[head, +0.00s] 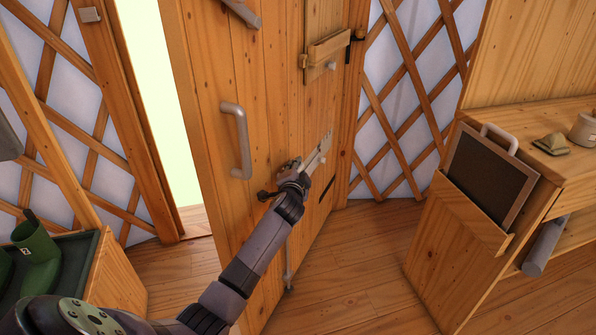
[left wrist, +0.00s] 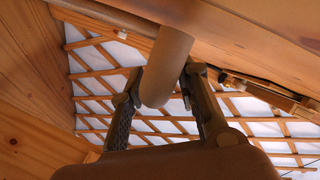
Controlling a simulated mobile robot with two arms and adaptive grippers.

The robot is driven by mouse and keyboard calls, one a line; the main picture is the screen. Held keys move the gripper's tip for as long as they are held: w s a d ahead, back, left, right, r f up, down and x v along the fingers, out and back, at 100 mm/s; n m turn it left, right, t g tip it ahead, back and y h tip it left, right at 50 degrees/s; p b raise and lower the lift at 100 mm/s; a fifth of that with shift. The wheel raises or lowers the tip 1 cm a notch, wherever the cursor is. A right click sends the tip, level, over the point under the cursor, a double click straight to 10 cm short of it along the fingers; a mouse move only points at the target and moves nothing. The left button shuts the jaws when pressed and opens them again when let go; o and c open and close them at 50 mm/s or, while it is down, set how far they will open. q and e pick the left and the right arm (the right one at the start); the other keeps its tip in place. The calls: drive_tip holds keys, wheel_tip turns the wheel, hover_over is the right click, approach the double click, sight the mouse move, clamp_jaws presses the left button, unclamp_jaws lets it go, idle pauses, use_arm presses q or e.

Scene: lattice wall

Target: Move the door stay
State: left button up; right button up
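The wooden door (head: 272,75) stands ajar. A thin grey metal rod with a foot (head: 289,270), likely the door stay, hangs low on its face; my arm hides its upper part. My left gripper (head: 318,158) is close to the door face, right of the grey pull handle (head: 240,140). In the left wrist view my left gripper (left wrist: 165,100) has its fingers apart, one on each side of a rounded brown rod end (left wrist: 168,65). Narrow gaps seem to show beside it, and I cannot tell which part it is. My right gripper is not in view.
A wooden latch bar (head: 325,50) is higher on the door. A wooden cabinet (head: 440,250) with a dark framed board (head: 490,170) stands right. Green boots (head: 38,240) stand on a box at left. Bare floor (head: 350,270) lies between door and cabinet.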

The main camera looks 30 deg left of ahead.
use_arm(q)
clamp_jaws()
drive_tip(key=shift+s, duration=0.1)
idle(0.3)
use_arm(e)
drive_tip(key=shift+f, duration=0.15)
use_arm(q)
wheel_tip(320, 180, down, 4)
drive_tip(key=b, duration=0.2)
drive_tip(key=shift+d+r+b, duration=0.1)
drive_tip(key=shift+r+b, duration=0.05)
drive_tip(key=shift+b, duration=0.15)
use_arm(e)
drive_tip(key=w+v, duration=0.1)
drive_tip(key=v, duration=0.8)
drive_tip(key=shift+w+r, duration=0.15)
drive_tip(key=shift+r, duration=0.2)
use_arm(q)
drive_tip(key=shift+o, duration=0.2)
unclamp_jaws()
drive_tip(key=shift+o, duration=1.1)
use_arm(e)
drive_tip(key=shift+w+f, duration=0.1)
